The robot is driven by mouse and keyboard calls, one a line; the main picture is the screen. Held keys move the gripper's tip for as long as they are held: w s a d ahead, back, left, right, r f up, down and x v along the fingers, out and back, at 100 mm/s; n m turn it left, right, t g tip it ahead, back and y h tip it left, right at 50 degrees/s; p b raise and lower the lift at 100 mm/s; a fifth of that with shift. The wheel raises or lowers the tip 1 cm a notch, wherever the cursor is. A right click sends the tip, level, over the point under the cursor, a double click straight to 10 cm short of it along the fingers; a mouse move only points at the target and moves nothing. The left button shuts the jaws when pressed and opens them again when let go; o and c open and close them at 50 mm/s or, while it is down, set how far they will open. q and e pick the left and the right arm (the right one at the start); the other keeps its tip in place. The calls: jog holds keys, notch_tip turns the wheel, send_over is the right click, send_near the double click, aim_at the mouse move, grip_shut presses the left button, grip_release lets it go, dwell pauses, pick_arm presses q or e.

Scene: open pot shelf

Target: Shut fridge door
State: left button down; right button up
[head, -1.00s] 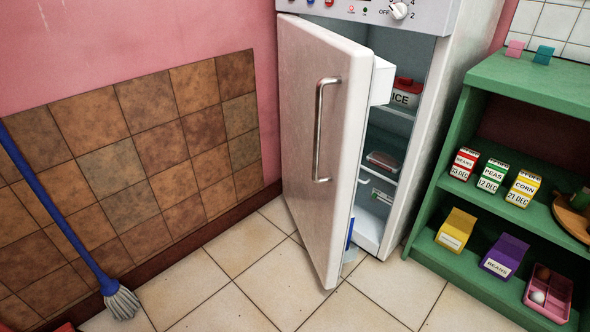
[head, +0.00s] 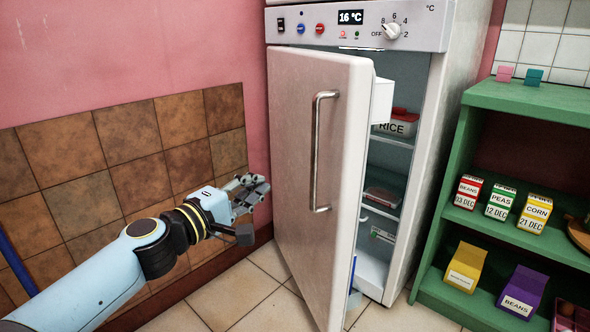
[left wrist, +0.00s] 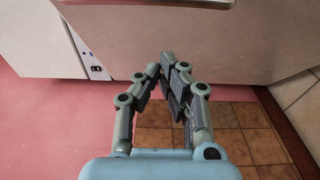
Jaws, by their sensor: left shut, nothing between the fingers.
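The fridge door (head: 300,150) stands partly open, swung out to the left of the fridge (head: 455,90). A vertical metal handle (head: 316,150) is on its outer face. My left gripper (head: 262,188) is shut and empty, in front of the pink wall just left of the door's outer face in the head view. In the left wrist view the gripper (left wrist: 170,65) shows with its fingertips together, and the pale door face (left wrist: 190,45) fills the upper part. I cannot tell whether the fingertips touch the door. My right gripper is not in view.
Inside the fridge are shelves with a RICE container (head: 398,122). A green shelf (head: 530,95) with several cartons stands close on the right. A blue mop handle (head: 15,262) leans at the far left. Tiled floor (head: 255,310) lies before the door.

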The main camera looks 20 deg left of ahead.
pick_arm(q)
jog(key=w+d+p, duration=0.1)
jog(key=w+d, duration=0.4)
jog(key=w, duration=0.3)
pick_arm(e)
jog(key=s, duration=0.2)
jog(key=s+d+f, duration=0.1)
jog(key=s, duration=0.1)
